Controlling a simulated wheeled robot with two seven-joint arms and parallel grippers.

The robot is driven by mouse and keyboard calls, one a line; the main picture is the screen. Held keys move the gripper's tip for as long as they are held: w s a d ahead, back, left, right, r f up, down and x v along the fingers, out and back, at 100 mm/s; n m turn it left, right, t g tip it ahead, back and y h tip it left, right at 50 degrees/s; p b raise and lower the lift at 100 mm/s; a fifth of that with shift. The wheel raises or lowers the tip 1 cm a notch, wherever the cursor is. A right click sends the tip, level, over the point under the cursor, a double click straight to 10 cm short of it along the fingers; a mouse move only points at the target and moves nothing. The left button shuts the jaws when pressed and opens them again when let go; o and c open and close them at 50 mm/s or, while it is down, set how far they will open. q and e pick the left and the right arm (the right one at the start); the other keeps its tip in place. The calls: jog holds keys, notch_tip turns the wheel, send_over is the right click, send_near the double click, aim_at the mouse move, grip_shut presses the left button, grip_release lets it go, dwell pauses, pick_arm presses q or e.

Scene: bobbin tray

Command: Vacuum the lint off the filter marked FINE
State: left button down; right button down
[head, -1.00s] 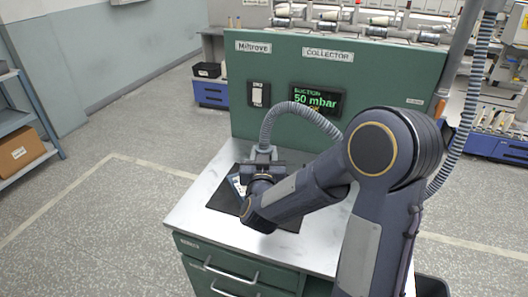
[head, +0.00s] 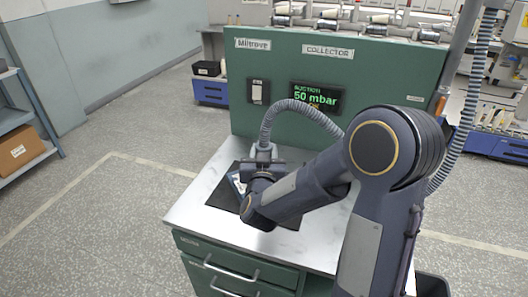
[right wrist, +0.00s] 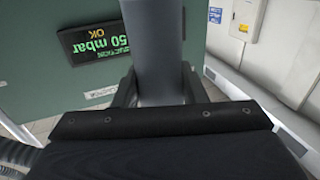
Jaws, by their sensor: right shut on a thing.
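My right gripper (head: 263,165) is shut on the grey vacuum nozzle (head: 264,151) at the end of a ribbed hose (head: 300,106). In the right wrist view the nozzle (right wrist: 155,50) stands between the two fingers of the gripper (right wrist: 158,88). The gripper is low over a black mat (head: 222,198) on the metal worktop. A flat piece with a pale and blue edge (head: 237,183) lies on the mat, mostly hidden by the gripper and arm. I cannot read a FINE mark or see lint. My left gripper is not in view.
A green panel (head: 390,85) marked COLLECTOR stands behind the worktop (head: 190,208). Its screen (head: 316,98) reads suction 50 mbar OK, and a switch (head: 258,92) sits left of it. Drawers (head: 235,262) are below. The worktop's front left is clear.

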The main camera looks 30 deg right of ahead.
dwell(0.3)
jog(key=shift+w+d, duration=0.1)
jog(key=shift+w, duration=2.15)
jog(key=s+d+b, duration=0.2)
jog(key=s+d, duration=0.2)
jog(key=s, duration=0.1)
jog(key=shift+s+d, duration=0.3)
jog(key=shift+w, duration=0.1)
dwell(0.6)
jog(key=w+a, duration=0.3)
jog(key=w, duration=0.7)
jog(key=shift+a+p, duration=0.3)
jog(key=shift+p, duration=0.05)
dwell(0.4)
dwell(0.8)
